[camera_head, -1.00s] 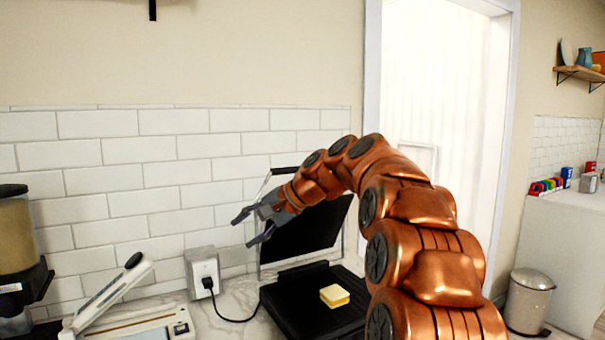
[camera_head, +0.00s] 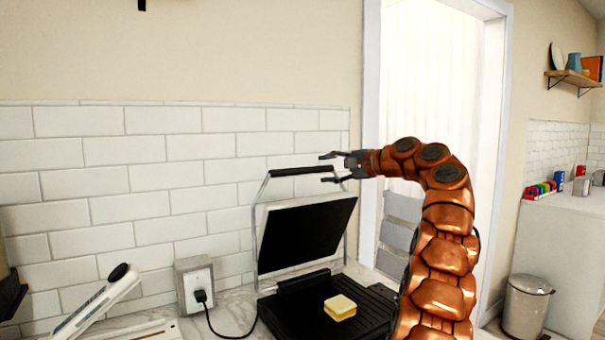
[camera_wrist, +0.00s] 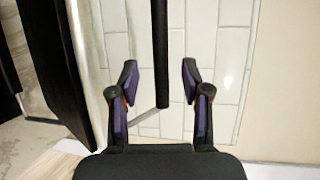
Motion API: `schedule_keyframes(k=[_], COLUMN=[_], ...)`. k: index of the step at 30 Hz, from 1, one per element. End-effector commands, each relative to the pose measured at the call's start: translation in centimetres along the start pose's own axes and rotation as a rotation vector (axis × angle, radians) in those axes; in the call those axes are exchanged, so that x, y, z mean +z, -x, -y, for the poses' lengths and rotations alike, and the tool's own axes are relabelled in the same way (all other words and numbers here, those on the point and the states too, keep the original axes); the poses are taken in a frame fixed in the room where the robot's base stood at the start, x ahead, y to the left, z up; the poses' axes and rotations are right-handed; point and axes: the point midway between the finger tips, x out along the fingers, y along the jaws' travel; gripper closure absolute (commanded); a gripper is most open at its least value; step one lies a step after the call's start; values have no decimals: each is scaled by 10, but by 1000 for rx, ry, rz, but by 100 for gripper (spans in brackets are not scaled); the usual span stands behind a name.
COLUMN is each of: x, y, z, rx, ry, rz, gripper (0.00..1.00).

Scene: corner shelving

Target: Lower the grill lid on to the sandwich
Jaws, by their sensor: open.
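The grill lid (camera_head: 305,235) stands raised and tilted back, with its dark plate facing forward. Its black handle bar (camera_head: 301,171) runs across the top of a metal frame. The sandwich (camera_head: 340,307), pale yellow and square, sits on the black lower grill plate (camera_head: 300,297). My gripper (camera_head: 328,168) is open at the right end of the handle, its fingers pointing left. In the wrist view the handle (camera_wrist: 160,55) reaches in between the open fingers (camera_wrist: 160,78). I cannot tell whether either finger touches it. The lid also shows at left in the wrist view (camera_wrist: 45,60).
A wall socket (camera_head: 195,285) with a plugged-in black cord is left of the grill. A white slicer-like tool (camera_head: 95,305) lies further left on the counter. The tiled wall (camera_head: 130,180) is close behind. A metal bin (camera_head: 526,306) stands at right.

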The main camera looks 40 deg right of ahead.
Motion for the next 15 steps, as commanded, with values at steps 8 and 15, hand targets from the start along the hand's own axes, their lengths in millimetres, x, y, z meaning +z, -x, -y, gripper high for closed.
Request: schedule_keyframes(k=[8,15], x=[-2,-1], y=[-15,-48], z=[0,0], rx=[-2,1], ry=[1,1], rz=[-5,-1], gripper=[52,52])
